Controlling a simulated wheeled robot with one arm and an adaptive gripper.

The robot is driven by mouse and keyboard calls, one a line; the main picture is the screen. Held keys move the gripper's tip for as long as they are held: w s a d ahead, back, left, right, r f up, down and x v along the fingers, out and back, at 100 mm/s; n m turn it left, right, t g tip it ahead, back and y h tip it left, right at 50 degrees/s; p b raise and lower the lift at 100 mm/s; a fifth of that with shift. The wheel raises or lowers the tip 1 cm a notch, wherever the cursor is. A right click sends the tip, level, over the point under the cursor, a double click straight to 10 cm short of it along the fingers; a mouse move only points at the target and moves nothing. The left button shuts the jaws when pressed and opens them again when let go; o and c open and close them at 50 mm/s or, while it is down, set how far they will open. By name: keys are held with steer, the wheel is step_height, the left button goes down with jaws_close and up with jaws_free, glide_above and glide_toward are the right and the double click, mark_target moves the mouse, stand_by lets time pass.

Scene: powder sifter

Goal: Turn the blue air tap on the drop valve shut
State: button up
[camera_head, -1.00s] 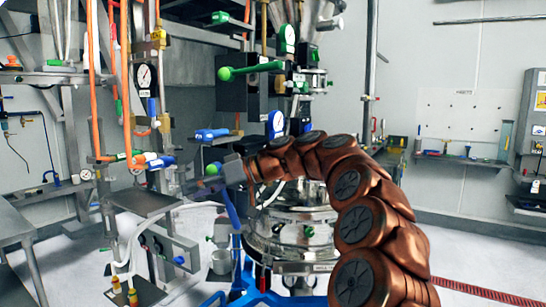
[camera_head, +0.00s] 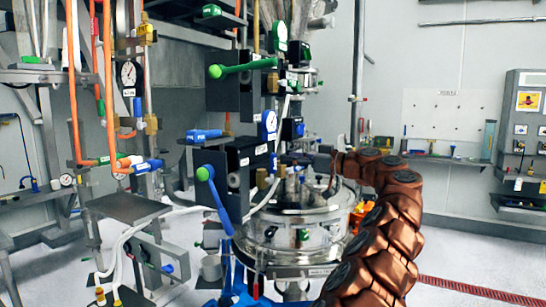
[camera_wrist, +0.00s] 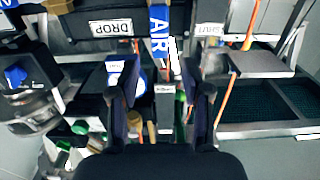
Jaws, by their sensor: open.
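The blue tap handle lettered AIR (camera_wrist: 159,18) hangs from the top middle of the wrist view. A DROP label (camera_wrist: 110,27) is left of it and a SHUT label (camera_wrist: 210,30) right of it. My gripper (camera_wrist: 162,92) is open, fingers spread left and right, with the handle beyond and between them; I see no contact. In the head view a long blue lever (camera_head: 219,200) slants down from a black valve box (camera_head: 237,165); it looks like the same tap. My gripper there is small and dark, right of the box, its fingertips unclear.
A white hose (camera_head: 150,226) and a steel shelf (camera_head: 128,207) lie left.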

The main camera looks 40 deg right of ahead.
mark_target(276, 156)
steer(key=p+x, duration=0.1)
steer(key=x, duration=0.5)
steer(key=shift+w+a+p, duration=0.1)
steer(key=shift+w+p, duration=0.1)
steer(key=shift+p, duration=0.1)
jaws_close()
stand_by(0.4)
